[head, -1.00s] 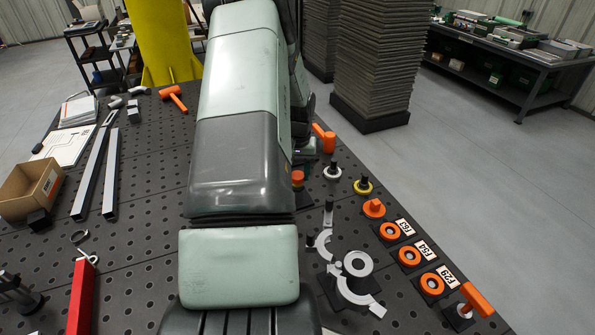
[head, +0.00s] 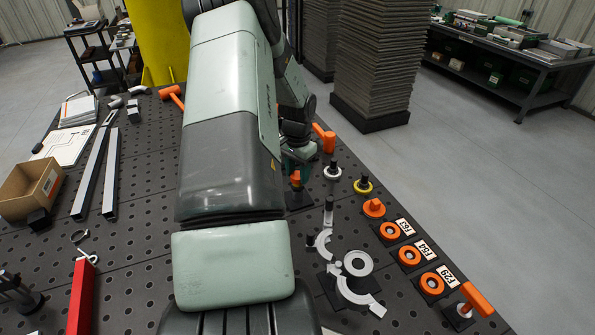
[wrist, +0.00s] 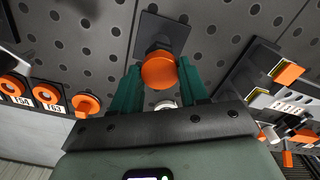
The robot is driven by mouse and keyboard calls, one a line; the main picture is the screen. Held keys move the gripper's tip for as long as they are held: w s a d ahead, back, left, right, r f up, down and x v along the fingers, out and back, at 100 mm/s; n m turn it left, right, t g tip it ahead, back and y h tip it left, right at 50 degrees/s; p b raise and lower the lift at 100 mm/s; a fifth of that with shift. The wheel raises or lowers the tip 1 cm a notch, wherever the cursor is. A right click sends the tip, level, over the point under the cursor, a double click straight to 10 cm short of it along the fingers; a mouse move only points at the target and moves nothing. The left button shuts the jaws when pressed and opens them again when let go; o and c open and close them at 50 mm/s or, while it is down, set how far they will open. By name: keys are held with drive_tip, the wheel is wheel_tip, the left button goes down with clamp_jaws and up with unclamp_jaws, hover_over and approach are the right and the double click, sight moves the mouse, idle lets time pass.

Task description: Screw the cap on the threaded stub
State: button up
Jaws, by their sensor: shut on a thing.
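The orange round cap (wrist: 159,73) is between the two green fingers of my gripper (wrist: 160,68) in the wrist view. The fingers are shut on its sides. Behind the cap, the dark stub (wrist: 157,47) shows only in part, rising from a black square plate (wrist: 172,31). The cap covers the stub's end, so I cannot tell how far the threads engage. In the head view, the cap (head: 296,177) is small, below my gripper (head: 297,167) and over the black plate (head: 300,203). My arm partly hides this area.
Labelled orange rings (head: 409,256) line the table's right edge. A grey curved clamp (head: 357,291) lies nearer. An orange-handled tool (head: 326,138) lies behind.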

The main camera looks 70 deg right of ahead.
drive_tip(key=o, duration=1.3)
drive_tip(key=shift+o, duration=0.2)
drive_tip(key=shift+r, duration=3.5)
